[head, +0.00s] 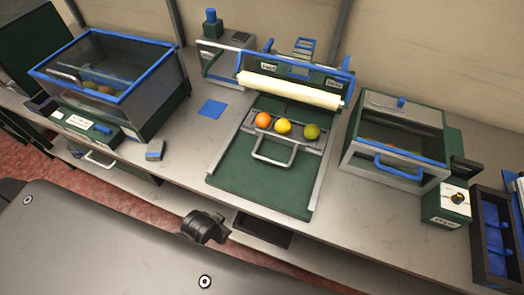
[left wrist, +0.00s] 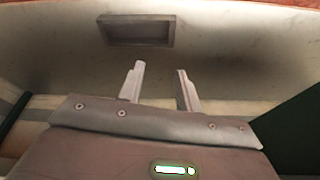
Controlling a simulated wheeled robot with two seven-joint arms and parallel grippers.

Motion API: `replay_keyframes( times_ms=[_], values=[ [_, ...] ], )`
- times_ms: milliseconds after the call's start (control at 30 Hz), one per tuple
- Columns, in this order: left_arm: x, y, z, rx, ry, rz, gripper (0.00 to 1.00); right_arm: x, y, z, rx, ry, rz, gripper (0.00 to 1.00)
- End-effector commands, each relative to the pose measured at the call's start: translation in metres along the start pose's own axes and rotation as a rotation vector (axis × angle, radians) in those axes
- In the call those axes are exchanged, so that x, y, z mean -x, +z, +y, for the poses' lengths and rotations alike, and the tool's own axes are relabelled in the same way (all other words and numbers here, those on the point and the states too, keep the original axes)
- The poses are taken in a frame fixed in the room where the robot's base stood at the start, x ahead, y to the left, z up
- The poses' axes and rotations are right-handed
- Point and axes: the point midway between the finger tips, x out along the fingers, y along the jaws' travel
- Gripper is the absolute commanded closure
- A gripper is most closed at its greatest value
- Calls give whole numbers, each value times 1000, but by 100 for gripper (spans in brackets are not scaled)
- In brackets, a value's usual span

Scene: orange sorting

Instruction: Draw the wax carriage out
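The wax carriage (head: 287,139) is a grey tray on the green bed (head: 262,185) of the waxing machine. It holds an orange fruit (head: 263,119), a yellow one (head: 283,126) and a green one (head: 312,131) in a row. Its pale loop handle (head: 270,160) points toward me. A cream roller (head: 290,90) lies across the machine just behind the carriage. In the left wrist view my left gripper (left wrist: 157,88) is open, with nothing between its two fingers.
A blue-rimmed glass bin (head: 110,70) stands at the left. A blue pad (head: 212,108) lies left of the machine. The bed before the carriage is clear.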

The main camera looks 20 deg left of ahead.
Motion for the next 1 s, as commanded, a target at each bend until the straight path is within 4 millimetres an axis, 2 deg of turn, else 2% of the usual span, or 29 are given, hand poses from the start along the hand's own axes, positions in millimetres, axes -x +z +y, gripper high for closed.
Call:
replay_keyframes(
  times_ms=[33,100,400,433,500,667,767,867,967,1000],
  values=[
    [24,-11,-1,-4,-3,18,66,4,0,0,0,0,0,64],
    [50,-21,-2,-10,-5,32,66,6,0,0,0,0,0,64],
    [154,-49,-4,-51,-17,99,66,14,-1,0,0,0,0,64],
    [163,-65,-1,-109,-20,142,66,14,-1,0,0,0,0,64],
    [165,-96,8,-245,-24,223,66,13,-1,0,0,0,0,64],
    [179,-159,32,-546,-52,403,66,13,0,0,0,0,-2,64],
    [193,-199,52,-766,-90,531,66,13,-1,0,0,0,-1,64],
    [213,-239,78,-1037,-152,674,66,13,-2,0,0,0,1,64],
    [238,-275,112,-1390,-256,838,66,13,-2,1,0,0,0,64],
    [248,-286,127,-1558,-311,906,66,13,-2,0,0,0,0,64]
  ],
)
